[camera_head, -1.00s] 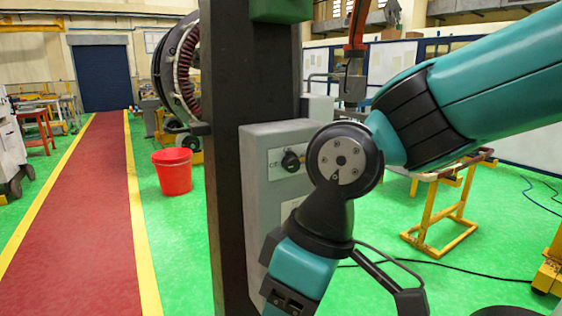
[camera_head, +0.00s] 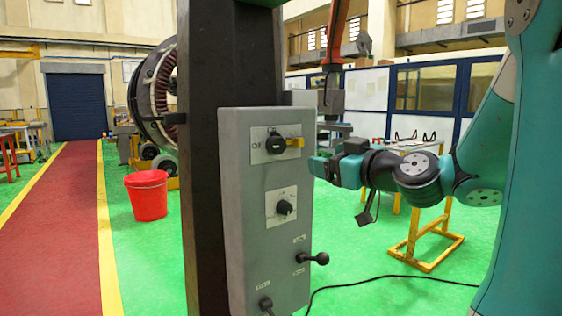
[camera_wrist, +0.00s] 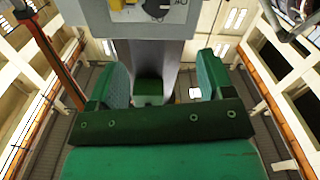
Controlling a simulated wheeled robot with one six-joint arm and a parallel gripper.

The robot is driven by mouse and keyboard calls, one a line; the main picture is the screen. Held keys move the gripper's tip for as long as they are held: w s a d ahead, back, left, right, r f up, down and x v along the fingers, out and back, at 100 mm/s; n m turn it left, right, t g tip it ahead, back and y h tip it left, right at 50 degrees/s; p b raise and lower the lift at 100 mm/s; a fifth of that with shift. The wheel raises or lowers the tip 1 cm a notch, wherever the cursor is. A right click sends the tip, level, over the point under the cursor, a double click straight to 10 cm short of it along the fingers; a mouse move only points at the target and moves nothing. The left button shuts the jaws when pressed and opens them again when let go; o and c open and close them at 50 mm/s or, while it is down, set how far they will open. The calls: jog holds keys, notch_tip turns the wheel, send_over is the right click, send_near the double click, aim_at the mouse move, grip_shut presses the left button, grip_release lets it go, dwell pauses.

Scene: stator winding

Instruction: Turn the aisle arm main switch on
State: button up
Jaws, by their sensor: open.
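A grey control box (camera_head: 240,225) is fixed to a dark post. Its upper plate carries a black rotary switch (camera_head: 275,143) with a yellow piece (camera_head: 296,142) at its right side; the small lettering beside it is hard to read. The dark switch (camera_wrist: 157,8) and box edge also show at the top of the wrist view. My gripper (camera_head: 318,167) is just right of the box in the head view, below the level of the upper switch. In the wrist view, the green fingers of my gripper (camera_wrist: 161,78) are spread apart with nothing between them.
A second knob (camera_head: 284,207) is lower on the box. A ball-ended lever (camera_head: 320,259) juts out at the right, and another (camera_head: 265,304) sits at the bottom. A yellow stand (camera_head: 430,235) is behind my arm. A red bucket (camera_head: 147,195) stands left of the post.

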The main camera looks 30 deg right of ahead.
aim_at(280, 147)
jog(key=w+p, duration=0.5)
jog(key=p, duration=0.1)
jog(key=w+p, duration=0.5)
jog(key=p, duration=0.1)
jog(key=w+p, duration=0.6)
jog(key=shift+a+r, duration=0.15)
jog(key=shift+r, duration=0.2)
jog(key=shift+w+f+p, duration=0.25)
jog(key=shift+w+p, duration=0.2)
jog(key=shift+w, duration=0.15)
jog(key=c, duration=0.9)
